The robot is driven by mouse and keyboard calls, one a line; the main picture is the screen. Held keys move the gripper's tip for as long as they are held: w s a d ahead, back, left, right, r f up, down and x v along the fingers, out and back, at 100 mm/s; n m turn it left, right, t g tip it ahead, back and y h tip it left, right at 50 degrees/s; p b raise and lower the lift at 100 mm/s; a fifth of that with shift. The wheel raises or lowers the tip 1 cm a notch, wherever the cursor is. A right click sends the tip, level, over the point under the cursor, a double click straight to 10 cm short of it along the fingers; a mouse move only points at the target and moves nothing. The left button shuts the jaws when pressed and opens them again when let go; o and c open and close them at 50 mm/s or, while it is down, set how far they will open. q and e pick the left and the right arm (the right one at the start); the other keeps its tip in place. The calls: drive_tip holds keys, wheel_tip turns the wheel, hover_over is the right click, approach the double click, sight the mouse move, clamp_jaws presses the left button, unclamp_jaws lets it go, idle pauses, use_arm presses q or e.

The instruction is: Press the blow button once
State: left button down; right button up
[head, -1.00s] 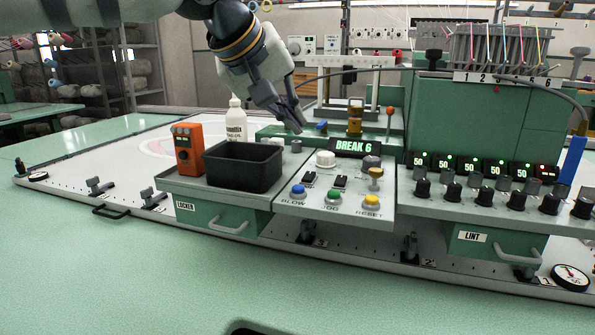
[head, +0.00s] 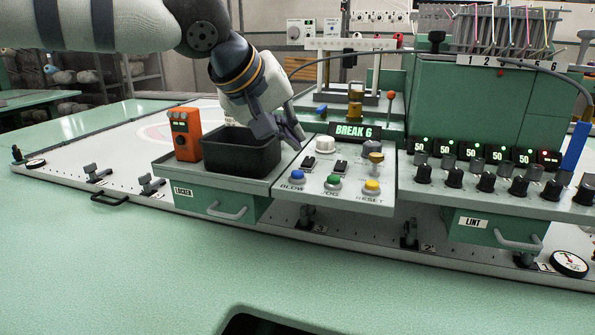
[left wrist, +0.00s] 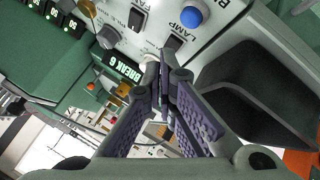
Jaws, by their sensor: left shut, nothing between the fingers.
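The blow button is the blue round button (head: 298,176) at the left of the front row on the grey control panel (head: 318,204), above the printed word BLOW. It also shows in the left wrist view as a blue cap (left wrist: 191,17) near the top edge. My left gripper (head: 296,140) is shut and empty, pointing down over the back left of the panel, behind the blue button and apart from it. In the left wrist view its closed fingertips (left wrist: 164,64) show just below the panel's switches. My right gripper is not in view.
A green button (head: 333,182) and yellow button (head: 372,186) sit right of the blue one. A black bin (head: 240,156) and an orange device (head: 186,135) stand left of the panel. A BREAK 6 display (head: 356,132) and a white knob (head: 325,144) lie behind.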

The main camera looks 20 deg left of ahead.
use_arm(q)
drive_tip(key=shift+f, duration=1.25)
drive_tip(key=shift+f, duration=0.1)
idle(0.4)
drive_tip(key=shift+f, duration=0.3)
drive_tip(key=shift+f, duration=0.55)
idle(0.6)
drive_tip(key=shift+r, duration=1)
drive_tip(key=shift+r, duration=2.5)
